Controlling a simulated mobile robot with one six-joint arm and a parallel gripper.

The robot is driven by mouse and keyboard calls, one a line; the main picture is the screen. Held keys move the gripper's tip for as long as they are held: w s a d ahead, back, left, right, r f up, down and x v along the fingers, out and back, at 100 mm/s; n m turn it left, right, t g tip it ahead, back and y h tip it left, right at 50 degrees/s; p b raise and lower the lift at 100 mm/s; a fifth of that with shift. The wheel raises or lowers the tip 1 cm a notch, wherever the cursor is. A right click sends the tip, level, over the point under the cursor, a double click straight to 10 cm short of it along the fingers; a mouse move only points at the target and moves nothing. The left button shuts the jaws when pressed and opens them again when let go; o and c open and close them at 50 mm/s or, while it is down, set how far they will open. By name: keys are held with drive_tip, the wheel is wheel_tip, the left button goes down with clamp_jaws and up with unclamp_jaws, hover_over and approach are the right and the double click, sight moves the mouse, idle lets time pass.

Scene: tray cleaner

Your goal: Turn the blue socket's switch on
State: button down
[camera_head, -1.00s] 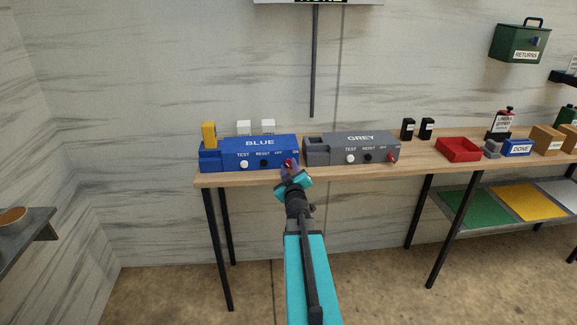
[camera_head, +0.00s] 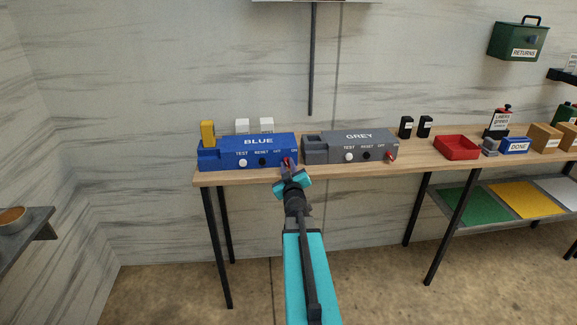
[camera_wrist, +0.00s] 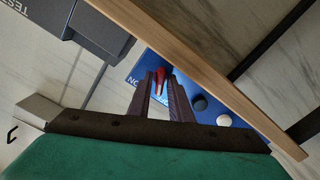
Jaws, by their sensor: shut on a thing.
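The blue socket (camera_head: 222,151) is a long blue box labelled BLUE on the left part of the wooden table. Its front has a white TEST button (camera_head: 243,163), a dark RESET button (camera_head: 262,162) and a red switch at the right end beside OFF and ON marks. My gripper (camera_head: 289,167) is at that right end. In the wrist view, the red switch lever (camera_wrist: 161,78) is between the two dark fingers (camera_wrist: 161,95), which are shut on it. The fingers hide part of the lever and the lettering, so I cannot tell its exact position.
A grey socket (camera_head: 350,148) with its own red switch (camera_head: 390,156) stands close to the right. A red tray (camera_head: 457,148) and a DONE block (camera_head: 515,147) are farther right. The table edge is just below my gripper.

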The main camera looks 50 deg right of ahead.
drive_tip(key=m+p, duration=0.2)
drive_tip(key=m, duration=0.3)
drive_tip(key=shift+m, duration=0.4)
drive_tip(key=m+p, duration=0.1)
drive_tip(key=m, duration=0.3)
drive_tip(key=shift+p, duration=0.3)
drive_tip(key=shift+s+f+m, duration=0.1)
drive_tip(key=shift+f+m, duration=0.05)
drive_tip(key=shift+m, duration=1.25)
drive_tip(key=c, duration=1.8)
unclamp_jaws()
drive_tip(key=shift+p, duration=0.3)
drive_tip(key=shift+c, duration=0.2)
drive_tip(key=shift+s+a, duration=0.1)
drive_tip(key=shift+a, duration=0.05)
